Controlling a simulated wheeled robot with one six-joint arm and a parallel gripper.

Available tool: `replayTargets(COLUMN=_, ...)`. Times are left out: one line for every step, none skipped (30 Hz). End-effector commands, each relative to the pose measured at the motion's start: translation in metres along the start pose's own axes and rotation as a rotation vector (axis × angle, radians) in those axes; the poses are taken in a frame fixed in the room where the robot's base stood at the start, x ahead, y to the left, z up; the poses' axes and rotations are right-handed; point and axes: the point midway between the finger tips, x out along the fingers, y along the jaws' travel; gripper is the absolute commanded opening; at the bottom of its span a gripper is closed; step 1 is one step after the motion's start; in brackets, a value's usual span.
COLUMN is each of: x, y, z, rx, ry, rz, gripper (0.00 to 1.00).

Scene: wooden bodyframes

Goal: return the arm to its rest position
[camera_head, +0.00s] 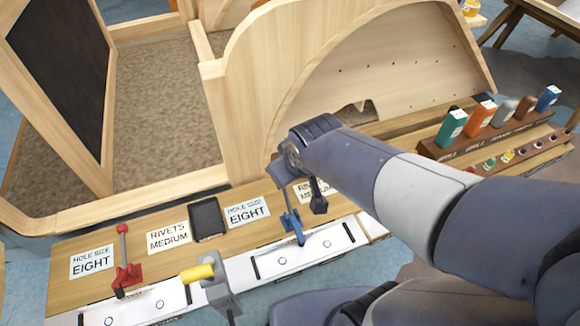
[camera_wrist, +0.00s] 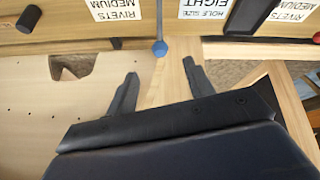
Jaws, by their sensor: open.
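My gripper (camera_wrist: 161,80) is open and empty in the wrist view, with its two dark fingers apart and pale wood showing between them. In the head view my grey arm reaches in from the right, and its end hangs over the bench beside the curved wooden frame (camera_head: 245,110). The wrist partly hides the blue toggle clamp (camera_head: 292,225) and a label behind it. The blue knob of a clamp (camera_wrist: 160,47) shows just beyond the fingers in the wrist view.
A wooden bench carries a red clamp (camera_head: 127,275), a yellow-handled tool (camera_head: 198,272), a black tablet (camera_head: 207,219) and paper labels. A brown rack (camera_head: 480,135) with coloured boxes stands at the right. A dark panel (camera_head: 68,75) stands at the left.

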Motion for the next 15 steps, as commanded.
replayTargets(x=0.0, y=0.0, z=0.0, rx=0.0, ry=0.0, rz=0.0, gripper=0.5)
replayTargets(x=0.0, y=0.0, z=0.0, rx=0.0, ry=0.0, rz=0.0, gripper=0.5)
replayTargets(x=0.0, y=0.0, z=0.0, rx=0.0, ry=0.0, rz=0.0, gripper=0.5)
replayTargets(x=0.001, y=0.0, z=0.0, rx=0.0, ry=0.0, rz=0.0, gripper=0.5)
replayTargets(x=0.002, y=0.0, z=0.0, rx=0.0, ry=0.0, rz=0.0, gripper=0.5)
replayTargets(x=0.003, y=0.0, z=0.0, rx=0.0, ry=0.0, rz=0.0, gripper=0.5)
replayTargets(x=0.005, y=0.0, z=0.0, rx=0.0, ry=-0.001, rz=0.0, gripper=0.5)
replayTargets(x=0.007, y=0.0, z=0.0, rx=0.0, ry=-0.002, rz=0.0, gripper=0.5)
replayTargets(x=0.011, y=0.0, z=0.0, rx=0.0, ry=-0.003, rz=0.0, gripper=0.5)
replayTargets(x=0.014, y=0.0, z=0.0, rx=0.0, ry=-0.003, rz=0.0, gripper=0.5)
replayTargets(x=0.017, y=0.0, z=0.0, rx=0.0, ry=-0.003, rz=0.0, gripper=0.5)
replayTargets(x=0.022, y=0.0, z=0.001, rx=0.0, ry=-0.004, rz=0.0, gripper=0.5)
replayTargets(x=0.026, y=0.0, z=0.001, rx=0.0, ry=-0.003, rz=0.0, gripper=0.5)
replayTargets(x=0.03, y=0.0, z=0.001, rx=0.0, ry=-0.003, rz=0.0, gripper=0.5)
replayTargets(x=0.036, y=0.0, z=0.001, rx=0.0, ry=-0.003, rz=0.0, gripper=0.5)
